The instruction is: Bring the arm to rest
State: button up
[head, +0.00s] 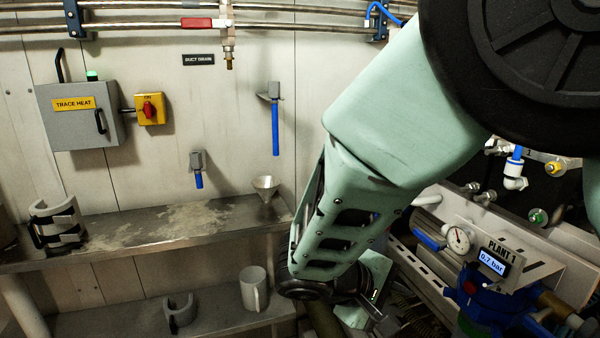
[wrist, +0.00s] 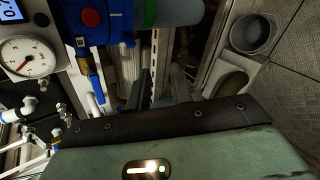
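My arm (head: 400,120) reaches down from the upper right across the head view, with its wrist low beside the steel shelf. My gripper (head: 382,318) is low in the head view, partly hidden by the wrist and cut by the bottom edge. In the wrist view my gripper (wrist: 162,80) shows two dark fingers with a gap between them, and I see nothing held there. The fingers point toward the plant's pipework. No contact with anything is clear.
A steel shelf (head: 150,232) with a funnel (head: 266,186) is left of my arm; a mug (head: 254,288) stands below. The Plant 1 panel (head: 490,243), its gauge (head: 458,239) and blue fitting (head: 484,293) crowd the right. Bare floor (wrist: 298,70) shows at right in the wrist view.

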jog(key=s+a+r+g+y+p, duration=0.1)
jog(key=s+r+y, duration=0.2)
jog(key=s, duration=0.6)
jog(key=s+a+r+g+y+p, duration=0.1)
jog(key=s+r+g+y, duration=0.1)
jog(key=s+r+y, duration=0.2)
jog(key=s+y, duration=0.3)
jog(key=s, duration=0.2)
jog(key=shift+r+y+p, duration=0.25)
jog(key=shift+y+p, duration=0.05)
jog(key=shift+s, duration=0.1)
